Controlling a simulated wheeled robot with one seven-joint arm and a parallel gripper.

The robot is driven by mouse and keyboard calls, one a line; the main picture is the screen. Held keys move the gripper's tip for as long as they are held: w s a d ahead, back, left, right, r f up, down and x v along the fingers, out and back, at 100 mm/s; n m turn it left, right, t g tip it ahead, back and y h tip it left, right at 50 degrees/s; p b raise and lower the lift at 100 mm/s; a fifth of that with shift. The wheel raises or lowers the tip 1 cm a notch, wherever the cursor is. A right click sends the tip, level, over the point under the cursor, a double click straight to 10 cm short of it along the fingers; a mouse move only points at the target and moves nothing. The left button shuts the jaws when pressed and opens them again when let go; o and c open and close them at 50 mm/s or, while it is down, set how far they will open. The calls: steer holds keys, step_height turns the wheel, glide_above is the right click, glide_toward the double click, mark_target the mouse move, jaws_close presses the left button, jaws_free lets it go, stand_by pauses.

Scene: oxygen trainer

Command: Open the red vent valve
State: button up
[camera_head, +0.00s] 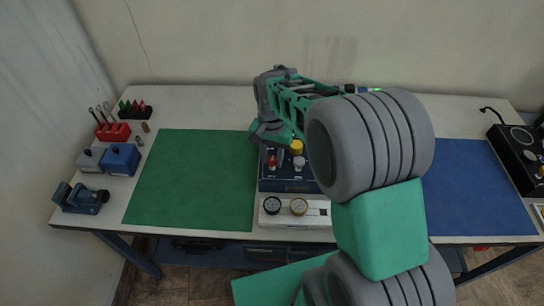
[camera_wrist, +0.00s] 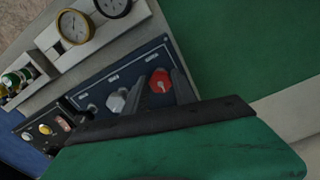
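The red vent valve knob (camera_head: 271,161) is on the dark blue panel (camera_head: 288,184) at the middle of the bench. The red knob also shows in the wrist view (camera_wrist: 160,82), beside a grey-white knob (camera_wrist: 117,102). My gripper (camera_head: 266,142) points down just behind and above the red knob in the head view. Nothing is visibly held. The wrist housing hides the lower panel, and I cannot tell whether a finger touches the knob.
A yellow knob (camera_head: 297,147) and a white knob (camera_head: 299,163) stand close to the red one. Two gauges (camera_head: 272,205) are mounted in front. A green mat (camera_head: 190,180) lies left and a blue mat (camera_head: 480,190) right, both clear. Blue and red tool holders stand far left.

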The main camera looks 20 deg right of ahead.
jaws_close()
steer(key=shift+n, duration=0.4)
steer(key=n+b, duration=0.1)
steer(key=n, duration=0.3)
steer(key=shift+n, duration=0.4)
steer(key=n+b, duration=0.1)
steer(key=n, duration=0.4)
steer(key=shift+d, duration=0.1)
steer(key=n+b, duration=0.1)
steer(key=n, duration=0.5)
steer(key=shift+w+n, duration=0.1)
steer(key=shift+n, duration=0.3)
steer(key=n+b, duration=0.1)
steer(key=n, duration=0.5)
steer(key=shift+d, duration=0.1)
steer(key=shift+n, duration=0.4)
steer(key=shift+o, duration=2.4)
jaws_free()
